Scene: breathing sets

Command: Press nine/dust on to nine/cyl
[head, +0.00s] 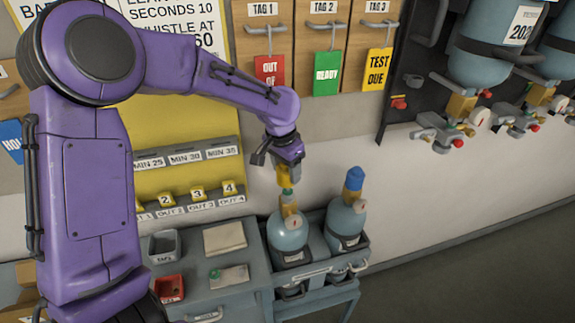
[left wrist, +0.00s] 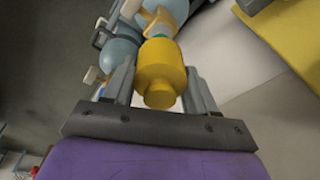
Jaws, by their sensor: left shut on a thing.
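My left gripper (head: 283,160) is shut on a yellow dust cap (head: 284,177), with a finger on each side of it in the left wrist view (left wrist: 160,88). The cap is over the valve top of a light blue cylinder (head: 286,238), which stands upright in a grey rack. A green band (head: 287,191) shows between cap and beige valve (head: 290,208). I cannot tell whether cap and valve touch. The cylinder shows partly behind the cap in the left wrist view (left wrist: 122,52). My right gripper is not in view.
A second cylinder (head: 346,222) with a blue cap (head: 354,178) stands close at the right in the rack (head: 318,272). A grey bin (head: 164,246), a red bin (head: 169,289) and a beige pad (head: 225,237) are on the bench at left. Wall cylinders (head: 485,60) hang upper right.

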